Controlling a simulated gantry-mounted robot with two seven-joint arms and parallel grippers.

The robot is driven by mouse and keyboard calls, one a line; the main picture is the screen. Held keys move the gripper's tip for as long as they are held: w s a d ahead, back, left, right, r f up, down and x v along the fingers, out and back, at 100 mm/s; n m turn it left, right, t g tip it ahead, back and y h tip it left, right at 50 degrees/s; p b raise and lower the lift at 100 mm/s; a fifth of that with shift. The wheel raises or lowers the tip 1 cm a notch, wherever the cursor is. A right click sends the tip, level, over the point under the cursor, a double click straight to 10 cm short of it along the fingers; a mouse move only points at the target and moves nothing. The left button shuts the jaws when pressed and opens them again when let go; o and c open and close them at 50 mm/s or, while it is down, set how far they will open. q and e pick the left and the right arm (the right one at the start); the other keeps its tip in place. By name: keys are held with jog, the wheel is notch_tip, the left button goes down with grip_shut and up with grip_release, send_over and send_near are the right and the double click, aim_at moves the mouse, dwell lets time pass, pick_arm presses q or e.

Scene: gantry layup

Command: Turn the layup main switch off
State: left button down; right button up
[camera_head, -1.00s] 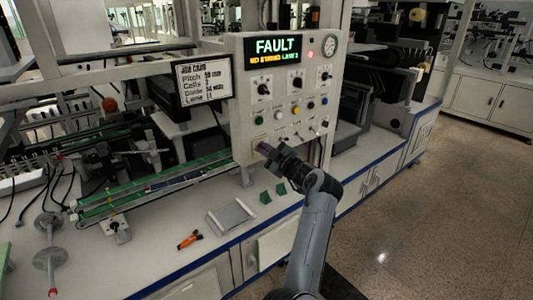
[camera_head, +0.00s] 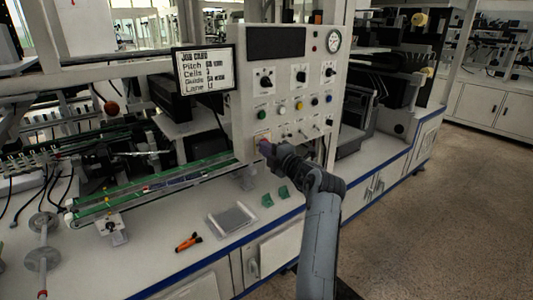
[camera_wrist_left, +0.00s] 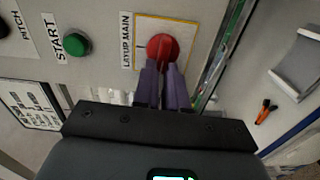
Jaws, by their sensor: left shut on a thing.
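The layup main switch (camera_wrist_left: 163,48) is a red round knob on a yellow-edged plate, labelled "LAYUP MAIN", in the left wrist view. In the head view it is mostly hidden behind my left gripper (camera_head: 266,147), at the lower left of the control panel (camera_head: 293,84). In the left wrist view, the two purple fingers of my left gripper (camera_wrist_left: 162,75) are shut on the red knob. The panel's display (camera_head: 276,43) is dark. My right gripper is not in view.
A green START button (camera_wrist_left: 76,44) sits beside the switch. Other knobs and buttons cover the panel. Below are a grey tray (camera_head: 232,219), small green pieces (camera_head: 282,192) and an orange-handled tool (camera_head: 188,242) on the white bench.

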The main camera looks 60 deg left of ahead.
pick_arm(q)
jog(key=shift+n, duration=0.3)
dwell(0.4)
jog(key=c, duration=1.2)
grip_release()
jog(key=shift+w+d+p, duration=0.15)
jog(key=shift+d+p, duration=0.15)
jog(key=shift+d, duration=1.5)
jog(key=shift+w+d+p, duration=0.2)
jog(key=shift+d+p, duration=0.05)
jog(key=shift+d, duration=1.55)
jog(key=shift+w+d+p, duration=0.15)
jog(key=shift+d+p, duration=0.15)
jog(key=shift+d, duration=1.5)
